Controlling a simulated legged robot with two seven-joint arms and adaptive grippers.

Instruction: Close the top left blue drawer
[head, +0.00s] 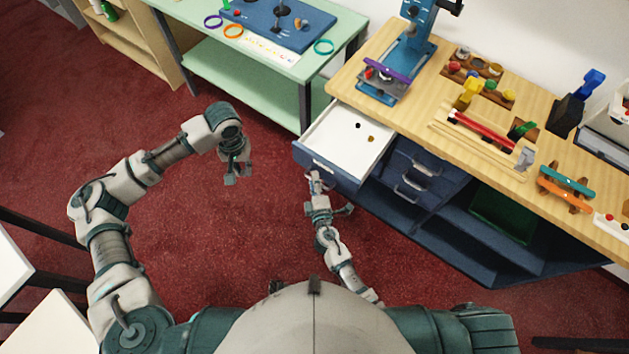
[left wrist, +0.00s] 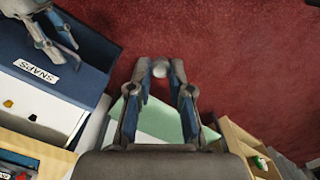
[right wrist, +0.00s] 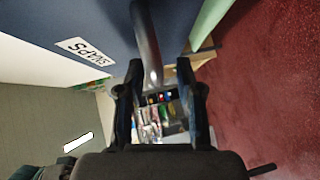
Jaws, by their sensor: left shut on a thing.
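The top left blue drawer (head: 330,172) of the counter is pulled out, its white inside showing a small dark piece and a small gold piece. Its front carries a "SNAPS" label, seen in the left wrist view (left wrist: 37,73) and the right wrist view (right wrist: 84,51). My right gripper (head: 316,182) is at the drawer front by its handle. In the right wrist view its fingers (right wrist: 165,95) are apart, with the grey handle bar (right wrist: 147,40) reaching between them. My left gripper (head: 238,175) hangs over the floor left of the drawer, shut on a small round pale thing (left wrist: 160,71).
Other blue drawers (head: 413,182) beside it are shut. The wooden counter top (head: 400,112) holds tools and swatches. A green table (head: 235,62) stands at the back left. Red carpet (head: 240,240) is clear between my arms.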

